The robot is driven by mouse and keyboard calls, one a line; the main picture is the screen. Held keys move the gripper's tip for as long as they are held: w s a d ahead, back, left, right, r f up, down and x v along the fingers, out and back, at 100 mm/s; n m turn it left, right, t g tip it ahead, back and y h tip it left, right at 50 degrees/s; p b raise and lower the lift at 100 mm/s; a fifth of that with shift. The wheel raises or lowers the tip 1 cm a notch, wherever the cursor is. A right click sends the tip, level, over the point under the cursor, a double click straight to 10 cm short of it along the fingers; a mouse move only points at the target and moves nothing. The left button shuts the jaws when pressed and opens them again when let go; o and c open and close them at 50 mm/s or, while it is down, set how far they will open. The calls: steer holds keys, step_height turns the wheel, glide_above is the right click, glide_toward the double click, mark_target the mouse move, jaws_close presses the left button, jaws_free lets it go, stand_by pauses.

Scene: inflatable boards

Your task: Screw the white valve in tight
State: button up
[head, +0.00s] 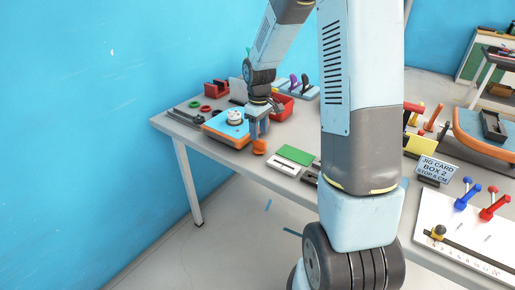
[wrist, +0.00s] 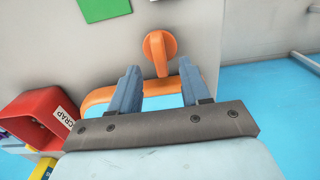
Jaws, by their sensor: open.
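The white valve (head: 234,117) is a small round piece on top of a blue board with an orange rim (head: 212,133), at the left end of the table. I cannot tell how deep it sits. It does not show in the wrist view. My gripper (head: 258,133) points down just right of the valve, at the board's right end. Its two blue-grey fingers (wrist: 159,83) are apart with nothing held between them. An orange round piece with a raised grip (wrist: 158,52) is on the table just beyond the fingertips. The orange rim (wrist: 100,97) shows behind the fingers.
A red scrap bin (wrist: 38,118) stands close behind my gripper. A green card (head: 295,155) and a white plate (head: 282,165) lie to the right. Red and green rings (head: 205,109) lie behind the board. A jig card sign (head: 436,169) stands farther right.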

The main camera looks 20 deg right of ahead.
mark_target(259, 142)
steer(key=shift+s+f, duration=0.15)
steer(key=shift+f, duration=2.5)
jaws_close()
